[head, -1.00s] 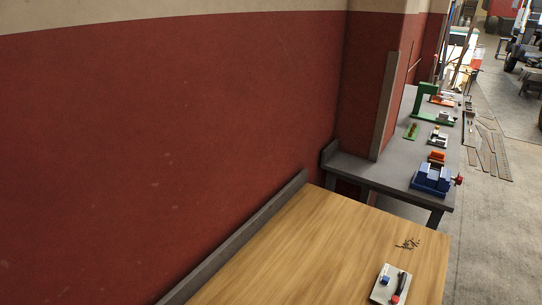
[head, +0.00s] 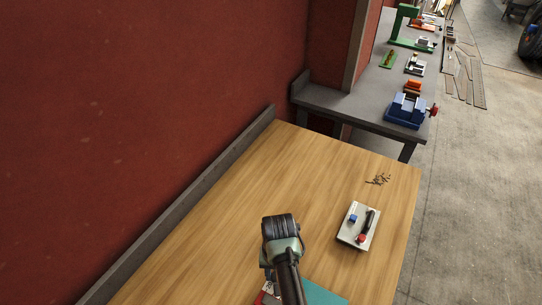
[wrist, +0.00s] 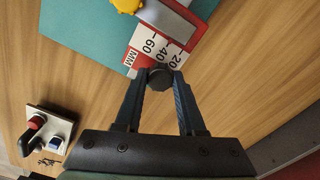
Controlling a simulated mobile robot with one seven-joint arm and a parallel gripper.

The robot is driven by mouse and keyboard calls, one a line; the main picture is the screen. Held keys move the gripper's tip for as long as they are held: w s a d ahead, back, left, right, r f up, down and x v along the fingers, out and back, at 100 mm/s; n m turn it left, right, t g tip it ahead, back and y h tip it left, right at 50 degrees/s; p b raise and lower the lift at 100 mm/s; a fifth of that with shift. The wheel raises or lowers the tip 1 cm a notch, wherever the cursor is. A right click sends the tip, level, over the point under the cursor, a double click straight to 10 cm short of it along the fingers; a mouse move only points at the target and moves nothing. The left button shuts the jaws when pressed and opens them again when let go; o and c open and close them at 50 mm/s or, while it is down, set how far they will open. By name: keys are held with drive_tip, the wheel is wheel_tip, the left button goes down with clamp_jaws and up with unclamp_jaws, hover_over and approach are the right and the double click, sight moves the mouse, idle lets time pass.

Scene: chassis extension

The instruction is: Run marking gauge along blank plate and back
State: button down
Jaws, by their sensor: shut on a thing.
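The marking gauge (wrist: 188,52) shows in the wrist view as a red body with a white scale marked in MM, a grey metal strip and a yellow knob (wrist: 126,5). My gripper (wrist: 160,80) is shut on its black round knob (wrist: 160,74). The gauge lies over a teal flat sheet (wrist: 80,30); I cannot tell whether this is the blank plate or a mat. In the head view the teal sheet (head: 325,294) and a bit of red show at the bottom edge, mostly cut off and hidden by my arm.
A light plate with a blue block and a red-and-black handle (head: 357,226) lies to the right on the wooden bench (head: 240,190). Small dark bits (head: 378,179) lie beyond it. A raised edge (head: 190,205) runs along the red wall. The bench's middle is clear.

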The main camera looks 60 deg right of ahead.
drive_tip(key=shift+w+d+r+b, duration=0.15)
drive_tip(key=shift+d+b, duration=0.2)
drive_tip(key=shift+d, duration=0.8)
drive_tip(key=c, duration=0.5)
unclamp_jaws()
drive_tip(key=shift+d, duration=0.1)
wheel_tip(320, 180, up, 13)
drive_tip(key=shift+b, duration=0.3)
